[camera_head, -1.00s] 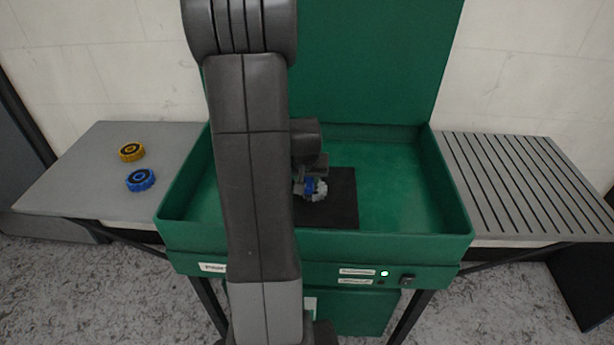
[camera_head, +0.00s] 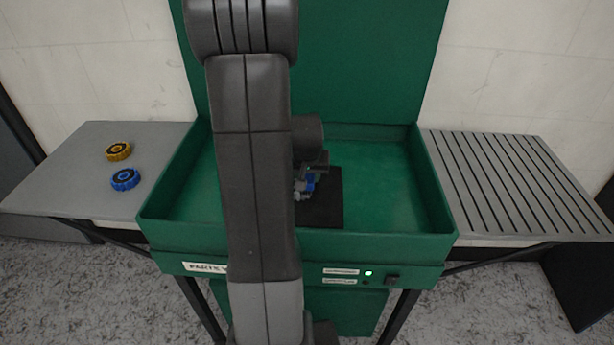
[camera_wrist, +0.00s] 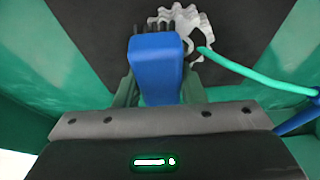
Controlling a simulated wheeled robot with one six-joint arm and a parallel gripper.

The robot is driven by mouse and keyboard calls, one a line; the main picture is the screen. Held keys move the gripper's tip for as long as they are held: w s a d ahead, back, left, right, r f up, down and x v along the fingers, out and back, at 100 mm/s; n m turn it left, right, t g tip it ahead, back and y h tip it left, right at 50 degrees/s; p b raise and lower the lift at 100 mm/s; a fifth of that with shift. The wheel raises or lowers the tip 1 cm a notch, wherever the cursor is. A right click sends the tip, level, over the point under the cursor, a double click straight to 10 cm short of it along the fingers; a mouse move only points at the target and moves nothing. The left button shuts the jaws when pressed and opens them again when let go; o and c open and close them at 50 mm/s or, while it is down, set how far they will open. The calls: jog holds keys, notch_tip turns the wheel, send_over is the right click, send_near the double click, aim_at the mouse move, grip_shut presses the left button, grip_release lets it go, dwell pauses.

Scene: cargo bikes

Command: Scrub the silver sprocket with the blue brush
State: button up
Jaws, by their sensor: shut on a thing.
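My gripper (camera_wrist: 158,90) is shut on the blue brush (camera_wrist: 156,60), with a finger on each side of its handle. The brush's dark bristles point away from my wrist. The silver sprocket (camera_wrist: 189,19), pale and toothed, lies just beyond and to the right of the bristles on a black mat (camera_wrist: 235,25). The bristles overlap its left edge in the wrist view; I cannot tell whether they touch it. In the head view the brush (camera_head: 310,183) shows beside my arm over the mat (camera_head: 328,205), and the sprocket is hard to make out there.
The green washer basin (camera_head: 385,180) has raised walls and a tall upright lid (camera_head: 365,60). A teal hose (camera_wrist: 250,75) runs right of the brush. Yellow (camera_head: 118,151) and blue (camera_head: 125,179) sprockets lie on the left table (camera_head: 75,190). The slatted right table (camera_head: 510,185) is empty.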

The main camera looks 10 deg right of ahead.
jog(key=shift+d+r+p, duration=0.2)
jog(key=shift+r+p, duration=0.2)
jog(key=shift+r, duration=0.45)
jog(key=shift+a+r+p, duration=0.35)
jog(key=shift+r+p, duration=0.15)
jog(key=shift+r, duration=0.25)
jog(key=shift+d+r+p, duration=0.1)
jog(key=shift+r+p, duration=1.45)
jog(key=shift+r, duration=0.75)
jog(key=shift+d+f, duration=0.1)
